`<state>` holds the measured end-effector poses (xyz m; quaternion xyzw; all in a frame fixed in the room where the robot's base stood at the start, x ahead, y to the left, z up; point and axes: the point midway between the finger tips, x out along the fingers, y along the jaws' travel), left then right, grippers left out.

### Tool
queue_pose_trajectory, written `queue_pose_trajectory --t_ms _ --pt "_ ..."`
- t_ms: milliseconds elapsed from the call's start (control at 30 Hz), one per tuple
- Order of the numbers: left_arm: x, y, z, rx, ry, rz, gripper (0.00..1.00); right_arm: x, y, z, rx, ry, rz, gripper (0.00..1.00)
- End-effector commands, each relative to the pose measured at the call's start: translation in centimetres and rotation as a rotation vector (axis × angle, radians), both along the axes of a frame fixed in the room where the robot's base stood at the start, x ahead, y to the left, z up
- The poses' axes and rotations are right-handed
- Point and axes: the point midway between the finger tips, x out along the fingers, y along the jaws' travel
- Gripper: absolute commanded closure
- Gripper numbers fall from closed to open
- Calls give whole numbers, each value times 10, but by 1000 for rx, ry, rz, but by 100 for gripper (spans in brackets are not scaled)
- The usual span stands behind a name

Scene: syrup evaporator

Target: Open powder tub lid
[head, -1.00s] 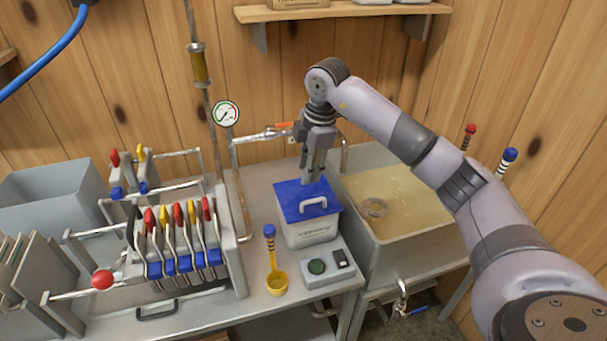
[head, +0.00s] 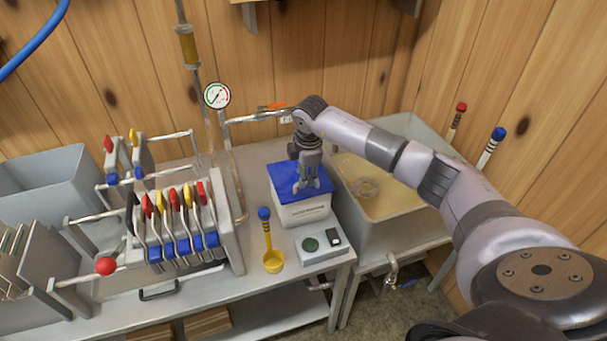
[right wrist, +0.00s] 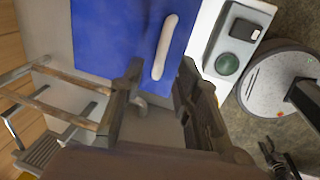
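The powder tub (head: 303,214) is a white box with a blue lid (head: 284,176), standing on the metal bench. The lid is on the tub, and its white handle shows in the right wrist view (right wrist: 165,48). My right gripper (head: 312,190) is over the lid, pointing down at the handle, which it mostly hides in the head view. In the right wrist view its fingers (right wrist: 163,75) are apart, with the handle in line with the gap between them. I cannot tell whether they touch it. A dark claw, probably my left gripper (right wrist: 275,158), shows small at the lower right.
A yellow scoop (head: 272,262) and a small grey box with a green button (head: 322,245) are in front of the tub. A valve rack with coloured levers (head: 180,225) stands left. A basin of amber liquid (head: 400,190) is close on the right.

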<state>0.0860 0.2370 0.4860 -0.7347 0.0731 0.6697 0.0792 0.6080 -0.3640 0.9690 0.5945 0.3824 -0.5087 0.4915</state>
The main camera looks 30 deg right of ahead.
Motion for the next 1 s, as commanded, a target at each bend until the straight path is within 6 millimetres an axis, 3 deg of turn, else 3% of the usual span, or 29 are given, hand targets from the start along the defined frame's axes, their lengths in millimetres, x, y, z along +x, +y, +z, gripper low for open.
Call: queue_pose_trajectory --t_ms 200,533,1000 --pt "1 -2 5 -2 -2 1 60 4 0 -19 1 0 0 70" --pt "1 -4 4 -5 -2 2 60 5 -1 -23 1 0 0 71" --pt "0 -4 4 -4 0 2 60 5 -1 -22 0 0 -1 100"
